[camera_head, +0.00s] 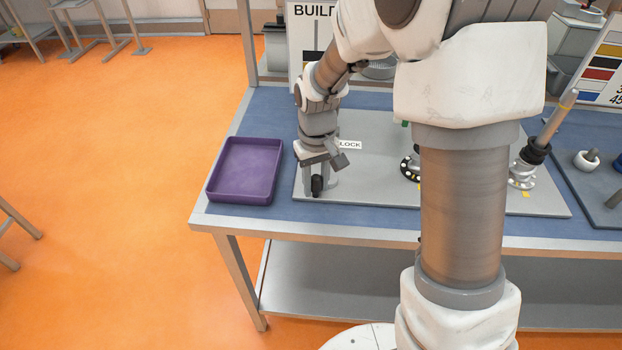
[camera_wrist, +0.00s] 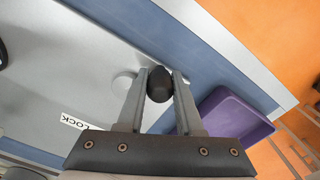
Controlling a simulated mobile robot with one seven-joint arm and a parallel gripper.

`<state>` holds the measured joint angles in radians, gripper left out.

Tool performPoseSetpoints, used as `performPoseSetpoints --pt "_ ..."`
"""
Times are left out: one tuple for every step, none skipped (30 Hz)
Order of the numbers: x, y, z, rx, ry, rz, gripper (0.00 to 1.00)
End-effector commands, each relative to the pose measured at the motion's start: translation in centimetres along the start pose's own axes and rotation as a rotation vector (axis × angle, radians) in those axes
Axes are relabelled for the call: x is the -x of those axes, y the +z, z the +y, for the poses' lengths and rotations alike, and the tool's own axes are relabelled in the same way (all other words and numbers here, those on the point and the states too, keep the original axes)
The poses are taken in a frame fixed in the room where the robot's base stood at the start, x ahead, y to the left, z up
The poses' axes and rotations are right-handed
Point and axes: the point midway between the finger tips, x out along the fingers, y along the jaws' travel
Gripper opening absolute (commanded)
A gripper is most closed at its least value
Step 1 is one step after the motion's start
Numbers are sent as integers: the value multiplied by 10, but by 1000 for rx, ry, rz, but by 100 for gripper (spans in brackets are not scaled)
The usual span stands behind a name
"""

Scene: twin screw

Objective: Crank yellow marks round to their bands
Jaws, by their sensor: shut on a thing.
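My gripper (camera_head: 319,178) points down over the left end of the grey board (camera_head: 375,190). In the wrist view its two fingers (camera_wrist: 160,85) are closed on a black rounded knob (camera_wrist: 159,82). The knob also shows in the head view (camera_head: 317,186). A pale round post (camera_wrist: 123,82) stands beside the knob. A dark disc with white dots (camera_head: 410,167) sits mid-board, partly hidden by my arm. A similar dotted unit with a tilted rod (camera_head: 522,172) stands at the right, with yellow marks (camera_head: 525,194) near its base. No yellow mark shows near the held knob.
A purple tray (camera_head: 245,168) lies on the blue table left of the board and looks empty. A "LOCK" label (camera_head: 350,145) is on the board. A "BUILD" sign (camera_head: 308,30) stands behind. Another grey board (camera_head: 585,192) with a white-based knob is at the right.

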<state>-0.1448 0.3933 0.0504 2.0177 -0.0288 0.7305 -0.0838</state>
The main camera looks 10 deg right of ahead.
Motion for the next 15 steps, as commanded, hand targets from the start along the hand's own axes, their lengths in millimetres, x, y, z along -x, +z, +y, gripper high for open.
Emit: performPoseSetpoints --pt "0 3 2 41 0 -2 0" --pt "0 4 3 68 0 -2 0" --pt "0 6 5 103 0 -2 0" --pt "0 7 5 129 -1 -2 0" --pt "0 8 6 155 -1 -2 0" --pt "0 9 8 188 -1 -2 0" --pt "0 10 9 211 0 -2 0" --pt "0 11 10 235 0 -2 0" --pt "0 12 11 265 0 -3 0" --pt "0 13 12 286 -1 -3 0" --pt "0 14 12 305 -1 -3 0" --pt "0 15 13 330 -1 -4 0" --pt "0 15 14 348 -1 -4 0" --pt "0 16 15 363 -1 -4 0" --pt "0 16 16 384 -1 -4 0"
